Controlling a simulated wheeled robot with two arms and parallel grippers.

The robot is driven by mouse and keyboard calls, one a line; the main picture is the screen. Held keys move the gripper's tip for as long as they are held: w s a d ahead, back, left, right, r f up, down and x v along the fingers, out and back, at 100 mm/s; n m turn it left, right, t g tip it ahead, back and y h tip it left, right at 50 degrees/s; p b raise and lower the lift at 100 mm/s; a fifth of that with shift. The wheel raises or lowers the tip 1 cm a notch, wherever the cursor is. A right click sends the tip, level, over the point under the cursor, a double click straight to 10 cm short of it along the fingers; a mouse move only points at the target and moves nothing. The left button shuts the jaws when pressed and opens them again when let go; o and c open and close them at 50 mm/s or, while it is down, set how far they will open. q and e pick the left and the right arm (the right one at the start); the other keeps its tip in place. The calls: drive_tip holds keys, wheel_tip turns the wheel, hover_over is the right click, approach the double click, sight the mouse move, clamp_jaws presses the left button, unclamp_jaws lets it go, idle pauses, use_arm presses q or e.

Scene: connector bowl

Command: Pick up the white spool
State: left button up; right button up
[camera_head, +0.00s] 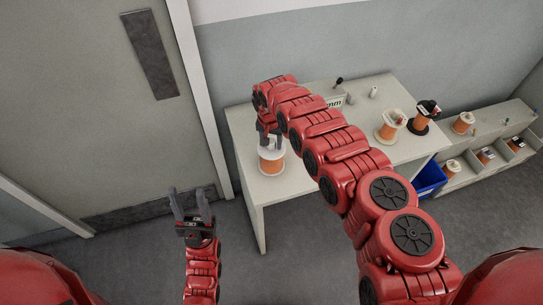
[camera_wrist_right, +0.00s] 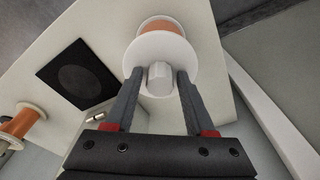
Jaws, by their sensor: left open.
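The white spool (camera_head: 272,166), with white flanges and an orange winding, stands near the left end of the table. My right gripper (camera_head: 268,138) points down just over its top. In the right wrist view, the spool's white flange (camera_wrist_right: 161,50) and pale knob lie between the fingers of my right gripper (camera_wrist_right: 160,78). The fingers are spread, with a small gap seeming to show on each side of the knob. My left gripper (camera_head: 190,198) is open and empty, in front of the table to the left.
Other orange-wound spools (camera_head: 390,125) (camera_head: 424,118) stand on the right of the table (camera_head: 256,215). A lower shelf unit (camera_head: 480,150) holds more spools, and a blue bin (camera_head: 430,178) is beside it. A black square panel (camera_wrist_right: 77,73) shows in the right wrist view. A door is at the left.

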clamp_jaws()
idle(1.1)
